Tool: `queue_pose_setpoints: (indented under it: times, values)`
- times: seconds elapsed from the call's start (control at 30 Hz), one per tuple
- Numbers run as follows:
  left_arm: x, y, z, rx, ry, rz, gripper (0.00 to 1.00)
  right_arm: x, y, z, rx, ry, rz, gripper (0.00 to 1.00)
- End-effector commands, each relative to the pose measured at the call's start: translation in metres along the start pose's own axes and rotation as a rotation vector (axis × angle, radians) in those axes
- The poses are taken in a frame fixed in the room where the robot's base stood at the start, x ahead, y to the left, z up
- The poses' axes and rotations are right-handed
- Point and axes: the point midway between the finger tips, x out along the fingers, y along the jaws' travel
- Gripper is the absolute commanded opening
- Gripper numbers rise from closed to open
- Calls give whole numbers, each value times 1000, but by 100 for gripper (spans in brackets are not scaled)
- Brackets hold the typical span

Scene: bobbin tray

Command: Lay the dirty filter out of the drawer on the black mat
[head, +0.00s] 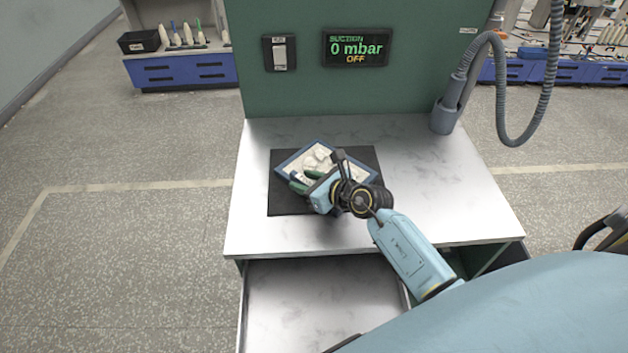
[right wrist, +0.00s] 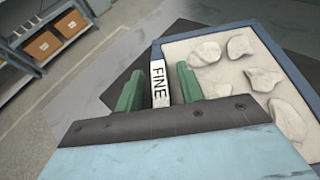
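The dirty filter, a blue-framed panel with pale lumps on it (head: 296,158), is over the black mat (head: 284,203) on the bench, turned at an angle to it. Its frame (right wrist: 268,38) and lumps also show in the right wrist view. A white tab marked FINE (right wrist: 159,84) is at its side. My right gripper (head: 307,181) is at the filter's near left side. Its green fingers (right wrist: 160,88) stand on either side of the tab with narrow gaps. My right arm hides part of the filter. My left gripper is not in view.
The drawer (head: 310,300) below the bench is pulled out, and its visible floor is bare. A grey suction hose (head: 497,95) sits in a holder at the back right. The panel display (head: 356,47) reads 0 mbar, OFF. The bench top is clear around the mat.

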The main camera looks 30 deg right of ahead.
Motion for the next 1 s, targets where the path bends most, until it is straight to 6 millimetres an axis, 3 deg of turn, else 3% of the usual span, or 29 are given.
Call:
queue_pose_setpoints:
  times: [0.17,0.4,0.6,1.0]
  values:
    - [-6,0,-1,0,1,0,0,-22,0,1,-1,2,-1,38]
    - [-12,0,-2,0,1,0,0,-75,0,0,-1,2,-1,38]
    - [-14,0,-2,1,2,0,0,-108,0,0,0,1,-1,38]
    - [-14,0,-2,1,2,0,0,-121,0,1,0,0,0,38]
